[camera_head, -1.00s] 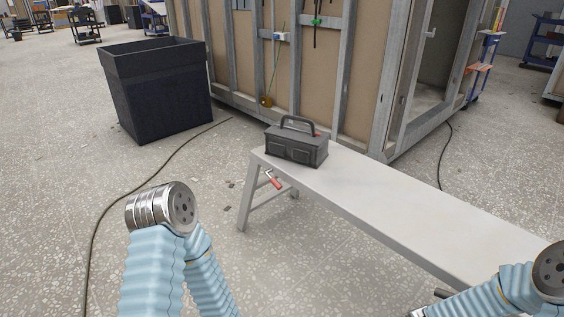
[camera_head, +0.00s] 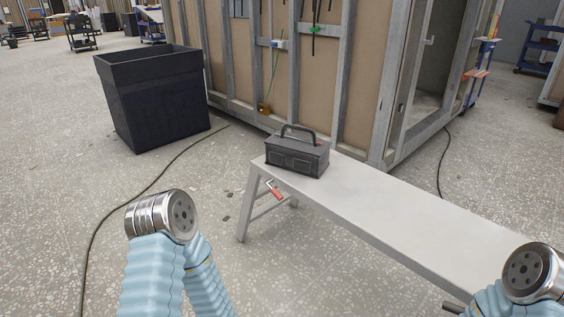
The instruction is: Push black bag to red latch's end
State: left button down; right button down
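The black bag (camera_head: 297,155) looks like a dark box with a top handle. It stands upright on the left end of the white bench (camera_head: 400,212). The red latch (camera_head: 275,190) sits on the bench's left leg frame, just below the bag's end. My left arm stands at the lower left, with its metal wrist joint left of the bench; my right arm is at the lower right, by the bench's near right part. Neither gripper's fingers show, and neither arm touches the bag.
A large black bin (camera_head: 155,100) stands at the left back. A dark cable (camera_head: 128,198) runs along the floor on the left. The bench top right of the bag is clear.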

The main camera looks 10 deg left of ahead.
aim_at(308, 156)
jog(key=i+j+z, duration=0.1)
jog(key=j, duration=0.3)
jog(key=i+j+z, duration=0.1)
jog(key=i+j, duration=0.15)
jog(key=j, duration=0.15)
jog(key=i+j+z, duration=0.1)
jog(key=j, duration=0.3)
jog(key=i+j+z, duration=0.1)
jog(key=j, duration=0.3)
jog(key=i+j+z, duration=0.1)
jog(key=j, duration=0.35)
jog(key=i, duration=0.1)
